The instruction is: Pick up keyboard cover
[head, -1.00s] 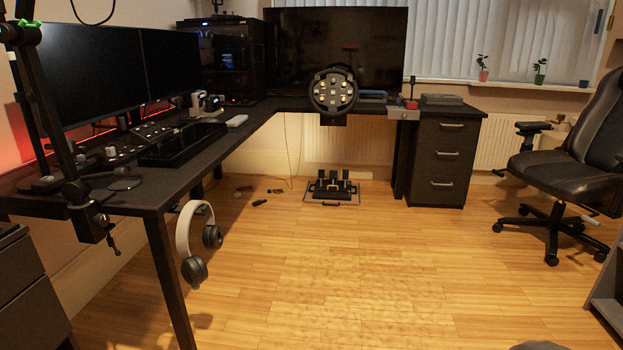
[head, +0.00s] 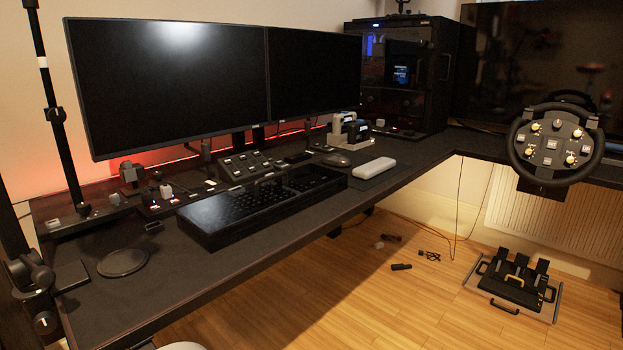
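A long black box-like piece (head: 275,212) lies on the dark desk in front of the two monitors. It has a raised front wall, and rows of dark keys show on its top. It looks like the keyboard with its cover, but I cannot tell where the cover ends and the keyboard begins. My gripper is not in view, and nothing is seen touching this piece.
The desk (head: 225,270) has free room in front of the keyboard. Two monitors (head: 170,85) stand behind it. A black stand (head: 62,150) rises at left. Pedals (head: 513,283) sit on the floor.

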